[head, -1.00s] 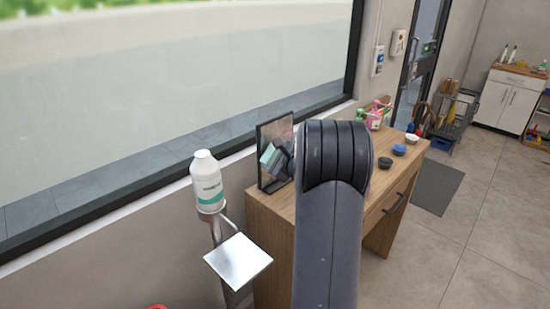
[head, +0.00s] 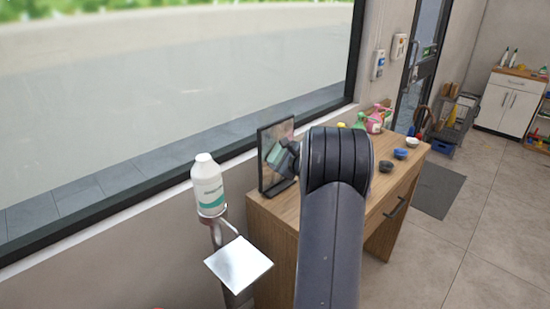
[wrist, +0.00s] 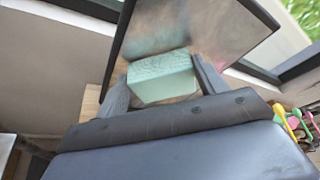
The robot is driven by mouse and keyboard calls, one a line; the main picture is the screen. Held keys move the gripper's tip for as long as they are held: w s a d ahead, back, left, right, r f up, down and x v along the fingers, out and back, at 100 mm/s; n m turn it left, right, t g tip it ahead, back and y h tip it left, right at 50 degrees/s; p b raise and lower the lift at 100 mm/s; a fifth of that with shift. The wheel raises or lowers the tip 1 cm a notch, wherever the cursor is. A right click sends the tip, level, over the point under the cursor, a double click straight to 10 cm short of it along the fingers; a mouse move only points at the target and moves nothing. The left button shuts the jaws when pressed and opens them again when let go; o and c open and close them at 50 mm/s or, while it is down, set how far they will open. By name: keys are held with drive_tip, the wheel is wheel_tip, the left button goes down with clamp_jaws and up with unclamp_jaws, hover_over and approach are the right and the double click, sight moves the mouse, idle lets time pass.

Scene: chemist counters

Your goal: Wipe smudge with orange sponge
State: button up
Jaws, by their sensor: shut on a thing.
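My gripper (wrist: 162,80) is shut on a pale green sponge (wrist: 162,88), with one finger on each side of it in the wrist view. No orange sponge shows. A dark-framed upright panel (wrist: 225,28) stands right behind the sponge; the sponge's far edge is at or very near its face, and I cannot tell if they touch. A blurred brownish smudge (wrist: 150,40) shows on the panel beyond the sponge. In the head view the panel (head: 268,138) stands on the wooden desk's near end, and my arm hides most of my gripper.
The wooden desk (head: 270,215) holds several small bowls, including a blue one (head: 400,153), and pink and green bottles (head: 374,122). A white bottle (head: 208,185) stands on a stand left of the desk. A window lies behind. Open floor is to the right.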

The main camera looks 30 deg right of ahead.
drive_tip(key=w+d, duration=0.1)
drive_tip(key=d, duration=0.5)
drive_tip(key=shift+w+d+p, duration=0.3)
drive_tip(key=shift+d+p, duration=0.05)
drive_tip(key=shift+p, duration=0.05)
drive_tip(key=shift+f, duration=0.1)
